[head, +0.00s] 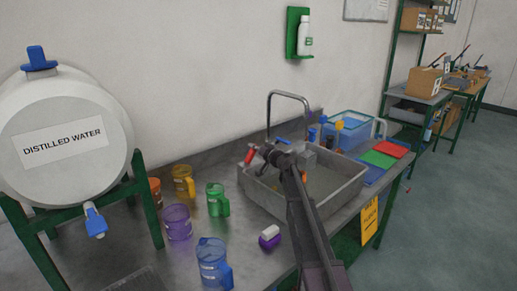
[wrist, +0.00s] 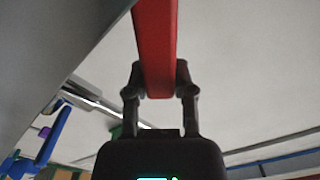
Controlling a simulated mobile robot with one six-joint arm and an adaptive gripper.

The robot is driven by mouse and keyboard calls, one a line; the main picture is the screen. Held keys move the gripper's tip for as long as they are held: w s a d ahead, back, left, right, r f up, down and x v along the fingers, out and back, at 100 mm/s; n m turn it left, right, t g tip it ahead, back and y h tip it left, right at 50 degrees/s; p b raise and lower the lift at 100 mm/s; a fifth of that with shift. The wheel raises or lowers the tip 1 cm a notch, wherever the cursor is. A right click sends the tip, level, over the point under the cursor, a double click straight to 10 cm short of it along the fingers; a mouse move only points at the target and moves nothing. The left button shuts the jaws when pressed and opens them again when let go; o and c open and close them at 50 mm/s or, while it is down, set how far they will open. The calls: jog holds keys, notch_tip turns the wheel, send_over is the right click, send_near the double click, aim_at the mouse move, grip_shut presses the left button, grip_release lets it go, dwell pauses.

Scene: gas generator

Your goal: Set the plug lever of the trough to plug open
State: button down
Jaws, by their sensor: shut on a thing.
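The trough (head: 345,192) is a grey sink set in the metal bench, with a bent faucet pipe at its back. The red plug lever (head: 250,156) shows at the trough's left end. In the wrist view, the red lever (wrist: 156,40) stands as a bar between the fingers of my gripper (wrist: 159,78), which are shut on it. In the head view, my gripper (head: 262,152) reaches over the trough to the lever. My arm hides part of the trough's inside, and the plug is not visible.
Purple (head: 177,222), green (head: 217,200), yellow (head: 184,181) and blue (head: 213,263) jugs stand left of the trough. A purple-and-white item (head: 269,236) lies in front of it. A blue bin (head: 345,130) is behind right. A distilled water tank (head: 60,135) is far left.

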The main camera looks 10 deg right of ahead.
jog(key=shift+w+d+f+m+b, duration=0.3)
jog(key=shift+w+d+f+m, duration=0.15)
jog(key=shift+d+m, duration=0.3)
jog(key=shift+d+f+m, duration=0.15)
jog(key=shift+d+m, duration=0.2)
jog(key=shift+m, duration=0.3)
jog(key=shift+a, duration=0.4)
jog(key=shift+c, duration=2.2)
grip_release()
jog(key=shift+s, duration=0.1)
